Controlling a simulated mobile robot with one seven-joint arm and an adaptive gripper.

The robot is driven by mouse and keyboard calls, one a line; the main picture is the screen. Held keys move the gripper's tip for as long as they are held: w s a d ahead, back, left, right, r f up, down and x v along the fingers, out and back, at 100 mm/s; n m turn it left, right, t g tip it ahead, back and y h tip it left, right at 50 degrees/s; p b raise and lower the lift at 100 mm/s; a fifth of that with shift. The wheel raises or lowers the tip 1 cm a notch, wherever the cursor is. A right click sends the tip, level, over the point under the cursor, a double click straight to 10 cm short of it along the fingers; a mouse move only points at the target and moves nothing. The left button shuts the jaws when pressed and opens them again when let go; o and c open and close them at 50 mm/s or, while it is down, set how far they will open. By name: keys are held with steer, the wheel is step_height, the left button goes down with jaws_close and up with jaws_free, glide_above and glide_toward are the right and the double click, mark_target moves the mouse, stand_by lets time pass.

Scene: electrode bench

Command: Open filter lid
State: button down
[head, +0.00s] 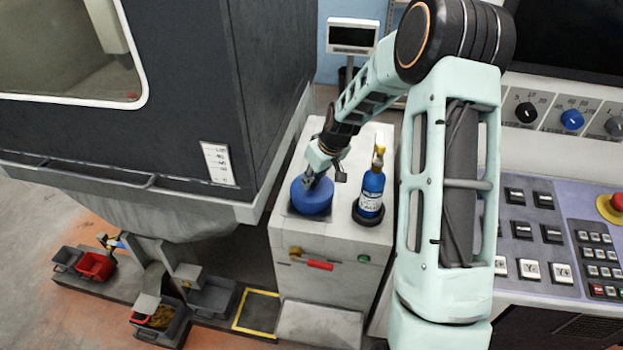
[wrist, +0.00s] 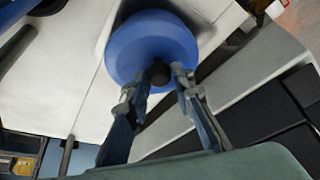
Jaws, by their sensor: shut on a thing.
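The filter lid (head: 312,199) is a round blue dome on top of the white cabinet at the centre of the head view. It also shows in the wrist view (wrist: 150,42), with a small dark knob (wrist: 159,73) on it. My gripper (head: 312,181) reaches down onto the lid from above. In the wrist view my gripper's fingers (wrist: 158,82) stand on both sides of the knob and are shut on it. The lid appears to sit on the cabinet top; its underside is hidden, so I cannot tell whether it is raised.
A blue spray bottle (head: 371,190) with a yellow top stands in a dark holder right of the lid. The white cabinet (head: 325,253) has a red handle (head: 320,265) in front. A dark machine (head: 190,90) is close on the left; a control panel (head: 545,235) is on the right.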

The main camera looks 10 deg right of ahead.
mark_target(320, 187)
steer(key=shift+s+d+n+g+y+b, duration=0.2)
steer(key=shift+d+n+y, duration=0.15)
steer(key=shift+d+n, duration=0.6)
steer(key=shift+s+d+n+g+y+b, duration=0.1)
steer(key=shift+d+n+g+y+b, duration=0.2)
steer(key=shift+d+n, duration=0.65)
steer(key=shift+a, duration=0.1)
steer(key=c, duration=1.7)
jaws_free()
steer(key=v, duration=1.2)
